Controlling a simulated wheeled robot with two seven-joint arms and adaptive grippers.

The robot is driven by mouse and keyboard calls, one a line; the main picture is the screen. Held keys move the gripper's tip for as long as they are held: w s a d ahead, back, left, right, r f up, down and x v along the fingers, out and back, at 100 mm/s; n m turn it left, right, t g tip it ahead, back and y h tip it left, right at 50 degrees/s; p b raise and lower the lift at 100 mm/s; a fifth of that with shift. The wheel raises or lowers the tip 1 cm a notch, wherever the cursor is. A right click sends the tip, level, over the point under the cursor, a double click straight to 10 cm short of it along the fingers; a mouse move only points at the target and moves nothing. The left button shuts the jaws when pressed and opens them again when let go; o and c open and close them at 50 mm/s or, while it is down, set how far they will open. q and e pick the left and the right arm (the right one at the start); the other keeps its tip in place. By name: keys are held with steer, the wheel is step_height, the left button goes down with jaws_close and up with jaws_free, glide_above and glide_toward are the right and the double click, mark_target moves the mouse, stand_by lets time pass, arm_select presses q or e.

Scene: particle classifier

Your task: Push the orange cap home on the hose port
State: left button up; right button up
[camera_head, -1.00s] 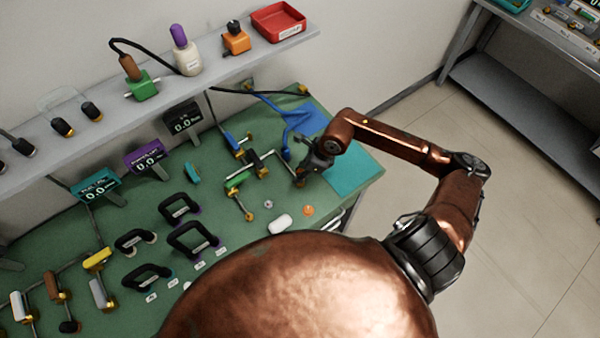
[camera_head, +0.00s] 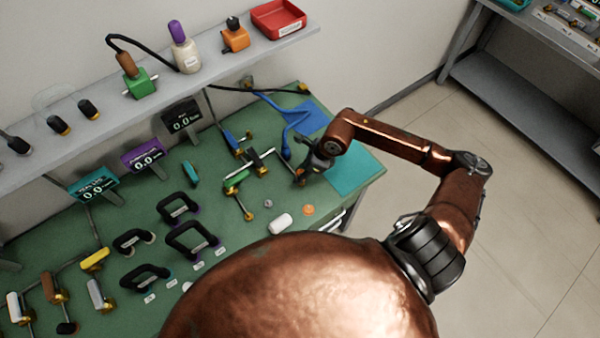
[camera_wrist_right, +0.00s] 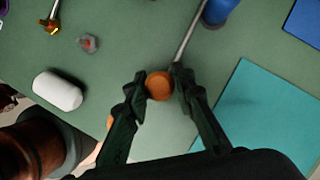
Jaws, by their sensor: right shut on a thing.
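The orange cap (camera_wrist_right: 159,86) is between the fingertips of my right gripper (camera_wrist_right: 160,88) in the right wrist view. The right fingers are shut on it. In the head view, my right gripper (camera_head: 304,172) is low over the bench, beside the left edge of the teal mat. A thin metal rod (camera_wrist_right: 188,40) runs from a blue part to just beside the right fingertip. The hose port cannot be made out for certain behind the gripper. I cannot tell whether the cap touches or sits on it. My left gripper is not in view.
Another orange disc (camera_head: 308,210) and a white cylinder (camera_head: 280,223) lie on the green bench near the gripper. The teal mat (camera_head: 355,172) is bare.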

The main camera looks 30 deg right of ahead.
steer(key=shift+f+b, duration=0.85)
steer(key=shift+f, duration=0.35)
steer(key=o, duration=1.1)
steer(key=shift+r, duration=0.15)
steer(key=v, duration=1.2)
